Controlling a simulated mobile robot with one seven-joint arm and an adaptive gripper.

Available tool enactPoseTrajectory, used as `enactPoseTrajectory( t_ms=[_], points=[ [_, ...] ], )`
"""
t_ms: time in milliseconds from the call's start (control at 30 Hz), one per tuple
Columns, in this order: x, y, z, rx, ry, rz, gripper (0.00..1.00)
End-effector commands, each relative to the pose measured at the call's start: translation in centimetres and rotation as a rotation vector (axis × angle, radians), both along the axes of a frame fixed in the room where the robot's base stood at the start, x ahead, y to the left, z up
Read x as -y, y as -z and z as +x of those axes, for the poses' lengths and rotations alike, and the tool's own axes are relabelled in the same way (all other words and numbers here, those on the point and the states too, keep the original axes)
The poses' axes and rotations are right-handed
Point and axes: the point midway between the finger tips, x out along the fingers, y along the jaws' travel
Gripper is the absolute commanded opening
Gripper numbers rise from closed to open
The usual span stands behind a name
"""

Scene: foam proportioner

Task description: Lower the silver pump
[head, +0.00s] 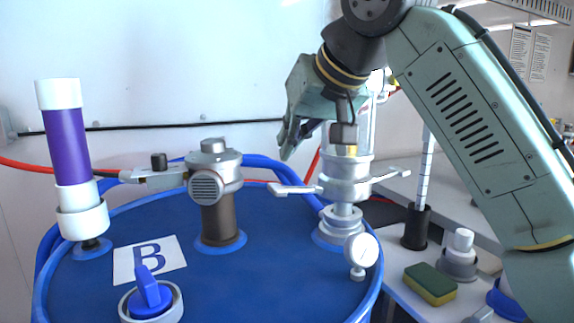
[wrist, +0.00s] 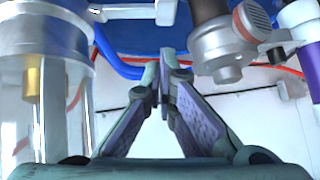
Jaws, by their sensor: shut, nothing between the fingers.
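A silver pump (head: 345,180) with two side handles and a clear cylinder stands upright on the blue drum lid (head: 275,270) at the right. A brass-coloured part shows inside its cylinder, which fills the left of the wrist view (wrist: 50,110). My gripper (head: 286,143) is above the lid, beside the cylinder's left side, above the left handle. It is shut and empty, with its fingertips together in the wrist view (wrist: 164,80). My gripper and wrist cover part of the cylinder in the head view.
A grey pump (head: 213,170) on a brown post stands mid-lid; it is at right in the wrist view (wrist: 225,40). A purple cylinder (head: 66,145), a blue valve (head: 150,295) and a gauge (head: 361,250) are also there. A sponge (head: 430,284) lies on the right bench.

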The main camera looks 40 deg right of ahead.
Motion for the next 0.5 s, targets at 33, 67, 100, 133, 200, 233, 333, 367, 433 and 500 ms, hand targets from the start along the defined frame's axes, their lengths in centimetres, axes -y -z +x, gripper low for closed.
enactPoseTrajectory(
  t_ms=[33,67,100,133,200,233,333,367,433,500],
  points=[
    [0.0,1.0,0.0,-0.001,0.003,-0.001,0.00],
    [-0.1,1.5,-0.1,-0.001,0.004,-0.003,0.00],
    [-0.2,2.1,0.0,0.000,0.004,-0.001,0.00],
    [-0.3,2.4,0.0,-0.001,0.003,-0.002,0.00],
    [-0.5,3.1,0.0,0.001,0.002,-0.002,0.00],
    [-0.5,3.3,0.1,0.000,0.002,-0.002,0.00],
    [-0.6,3.7,0.1,0.002,0.003,-0.001,0.00],
    [-0.6,3.8,0.1,0.002,0.002,-0.002,0.00],
    [-0.6,3.9,0.1,0.003,0.001,-0.001,0.00],
    [-0.6,3.9,0.1,0.003,0.001,-0.001,0.00]
  ],
)
